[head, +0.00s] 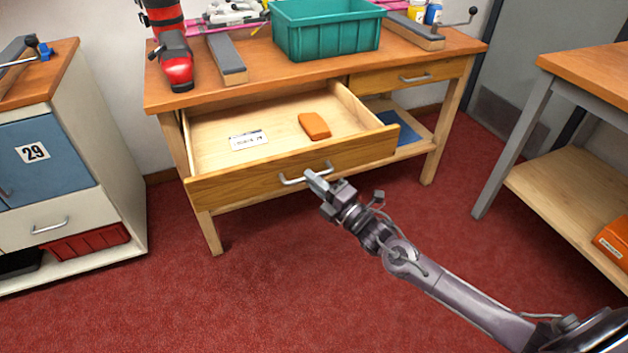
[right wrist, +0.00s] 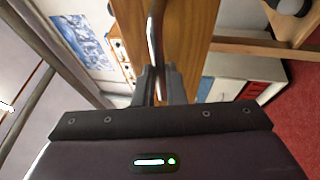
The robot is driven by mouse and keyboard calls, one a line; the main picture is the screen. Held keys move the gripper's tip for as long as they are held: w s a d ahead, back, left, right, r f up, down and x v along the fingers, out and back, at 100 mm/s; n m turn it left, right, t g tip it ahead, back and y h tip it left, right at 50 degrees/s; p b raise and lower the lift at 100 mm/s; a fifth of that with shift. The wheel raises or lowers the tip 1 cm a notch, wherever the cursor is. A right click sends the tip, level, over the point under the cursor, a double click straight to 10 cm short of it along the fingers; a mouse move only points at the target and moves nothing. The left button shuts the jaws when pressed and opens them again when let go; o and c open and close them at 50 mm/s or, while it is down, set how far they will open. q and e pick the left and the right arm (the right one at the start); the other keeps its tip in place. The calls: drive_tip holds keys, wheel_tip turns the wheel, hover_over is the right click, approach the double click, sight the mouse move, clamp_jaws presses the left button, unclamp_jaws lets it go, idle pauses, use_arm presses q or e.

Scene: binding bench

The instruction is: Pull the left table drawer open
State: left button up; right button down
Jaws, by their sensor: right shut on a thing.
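The left table drawer (head: 240,193) stands well out from the wooden table (head: 290,72) in the head view. A white label card (head: 249,140) and an orange block (head: 314,126) lie inside it. My right gripper (head: 314,178) is at the right part of the drawer's metal handle (head: 291,181), shut on it. In the right wrist view the handle (right wrist: 155,40) runs down between the fingers of my right gripper (right wrist: 158,85), in front of the wooden drawer front (right wrist: 186,40). My left gripper is not in view.
The right table drawer (head: 415,77) is shut. A green bin (head: 325,32), sanding blocks and a red tool stand on the table top. A cabinet (head: 70,170) stands at the left, another table (head: 590,75) at the right. Red carpet (head: 260,290) in front is clear.

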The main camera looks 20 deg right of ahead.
drive_tip(key=c, duration=1.5)
unclamp_jaws()
